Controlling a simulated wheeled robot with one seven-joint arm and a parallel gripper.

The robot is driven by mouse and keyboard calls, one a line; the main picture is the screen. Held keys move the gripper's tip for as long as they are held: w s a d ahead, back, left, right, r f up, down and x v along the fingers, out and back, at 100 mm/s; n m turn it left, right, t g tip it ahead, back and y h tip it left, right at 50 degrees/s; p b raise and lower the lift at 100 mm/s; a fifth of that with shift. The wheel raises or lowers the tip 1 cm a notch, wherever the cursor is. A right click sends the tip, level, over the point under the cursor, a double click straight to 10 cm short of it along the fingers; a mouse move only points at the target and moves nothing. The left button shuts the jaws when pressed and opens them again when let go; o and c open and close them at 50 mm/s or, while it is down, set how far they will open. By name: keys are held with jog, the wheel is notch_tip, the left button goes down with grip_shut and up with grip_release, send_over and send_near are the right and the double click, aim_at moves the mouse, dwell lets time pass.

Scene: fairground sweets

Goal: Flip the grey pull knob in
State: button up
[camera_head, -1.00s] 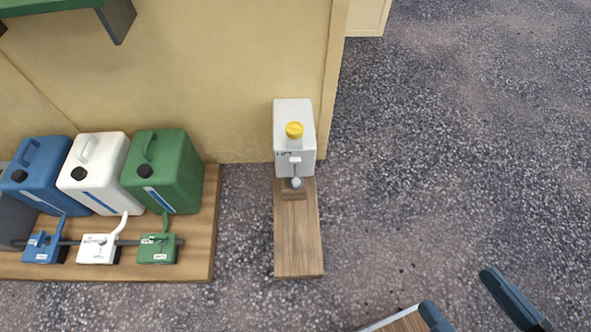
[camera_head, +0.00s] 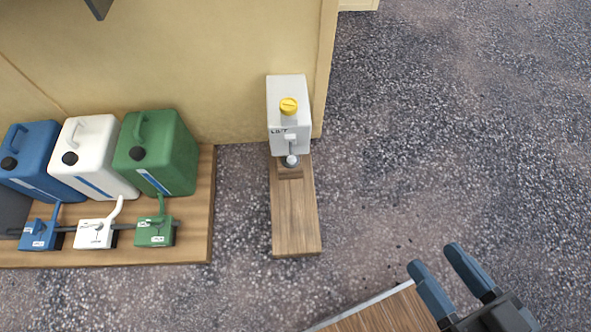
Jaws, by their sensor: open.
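The grey pull knob (camera_head: 291,161) is a small round knob low on the front of a white box (camera_head: 288,95). The box has a yellow cap (camera_head: 288,106) on top and a small dark label on its front. It stands at the back end of a narrow wooden board (camera_head: 295,220). I cannot tell how far the knob sticks out. My gripper (camera_head: 437,265) is at the lower right, well to the right of the knob and nearer to me. Its two blue-grey fingers are apart, with nothing between them.
At left, blue, white and green canisters (camera_head: 155,152) stand on a wooden platform (camera_head: 195,240), with small matching valve boxes in front. A tan wall (camera_head: 200,60) rises behind. A wooden surface with a pale edge (camera_head: 380,312) lies at the bottom. Open gravel lies to the right.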

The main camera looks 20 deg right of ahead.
jog(key=w+f+m+b, duration=0.1)
jog(key=f, duration=0.3)
jog(key=w+f+m+b, duration=0.1)
jog(key=w+f, duration=0.1)
jog(key=f, duration=0.2)
jog(key=w+f+m+b, duration=0.1)
jog(key=f+m, duration=0.1)
jog(key=f, duration=0.3)
jog(key=shift+w+a, duration=0.25)
jog(key=shift+a, duration=0.05)
jog(key=c, duration=0.5)
jog(key=w+f+m+b, duration=0.1)
jog(key=w+f, duration=0.1)
jog(key=f, duration=0.2)
jog(key=w+f+m+b, duration=0.2)
jog(key=w+f, duration=0.1)
jog(key=f, duration=0.2)
jog(key=w+a+f+m+b, duration=0.1)
jog(key=w+f+m+b, duration=0.1)
jog(key=f, duration=0.2)
jog(key=shift+w+a+f, duration=0.1)
jog(key=shift+w+f, duration=0.05)
jog(key=shift+w, duration=0.2)
grip_shut()
jog(key=w+a+f+m+b, duration=0.2)
jog(key=w+f+m+b, duration=0.4)
jog(key=w+f, duration=0.8)
jog(key=shift+w+a+f+m+h, duration=0.3)
jog(key=shift+f+m+h, duration=0.1)
jog(key=shift+m, duration=0.6)
